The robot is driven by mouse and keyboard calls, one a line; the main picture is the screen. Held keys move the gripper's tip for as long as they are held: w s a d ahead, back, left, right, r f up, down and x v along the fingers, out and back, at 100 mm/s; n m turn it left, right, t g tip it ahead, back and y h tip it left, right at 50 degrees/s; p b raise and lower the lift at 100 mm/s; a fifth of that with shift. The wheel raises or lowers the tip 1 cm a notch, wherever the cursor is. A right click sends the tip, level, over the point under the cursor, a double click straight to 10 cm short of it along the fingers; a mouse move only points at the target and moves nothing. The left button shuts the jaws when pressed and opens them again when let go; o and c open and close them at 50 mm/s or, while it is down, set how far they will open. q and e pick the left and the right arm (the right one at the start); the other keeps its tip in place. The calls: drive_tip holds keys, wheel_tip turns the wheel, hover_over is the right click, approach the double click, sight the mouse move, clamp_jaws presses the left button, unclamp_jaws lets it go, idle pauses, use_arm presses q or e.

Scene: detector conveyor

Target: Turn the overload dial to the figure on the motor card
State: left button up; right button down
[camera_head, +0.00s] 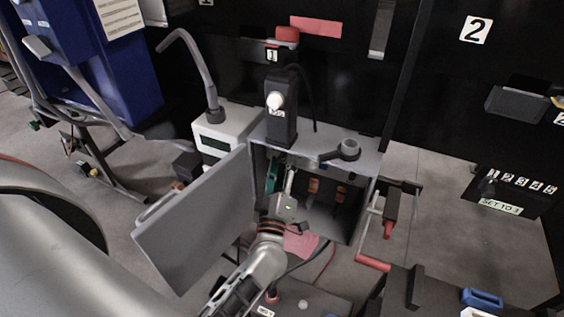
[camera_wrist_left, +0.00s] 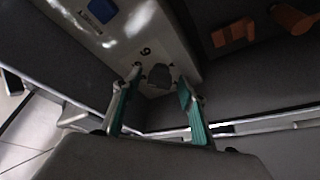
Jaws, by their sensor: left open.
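The dial (camera_wrist_left: 160,76) is a small dark grey knob on the face of a pale relay unit (camera_wrist_left: 150,35) with printed figures around it; one reads like a 6 or 9. My left gripper (camera_wrist_left: 160,76) is open, its green-padded fingers on either side of the knob; I cannot tell whether they touch it. In the head view my left gripper (camera_head: 281,182) reaches into the open grey cabinet (camera_head: 376,164), where the dial is hidden. I cannot make out a motor card for certain. My right gripper is not in view.
The cabinet door (camera_head: 195,225) stands open to the left of my left arm. Orange parts (camera_wrist_left: 232,33) sit at the cabinet back. A red-handled crank (camera_head: 374,263) is at the right.

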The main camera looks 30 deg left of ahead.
use_arm(q)
drive_tip(key=c, duration=1.1)
drive_tip(key=shift+m, duration=0.3)
drive_tip(key=m+t+h, duration=0.1)
drive_tip(key=m, duration=0.1)
drive_tip(key=m+h+p, duration=0.1)
drive_tip(key=m, duration=0.2)
drive_tip(key=shift+a+t+h, duration=0.15)
drive_tip(key=shift+t+h, duration=0.15)
drive_tip(key=shift+t, duration=0.1)
drive_tip(key=m+h+p, duration=0.1)
drive_tip(key=m, duration=0.2)
drive_tip(key=m+h, duration=0.2)
drive_tip(key=m, duration=0.1)
drive_tip(key=shift+a+t+p, duration=0.1)
drive_tip(key=shift+t+p, duration=0.3)
drive_tip(key=shift+m, duration=0.6)
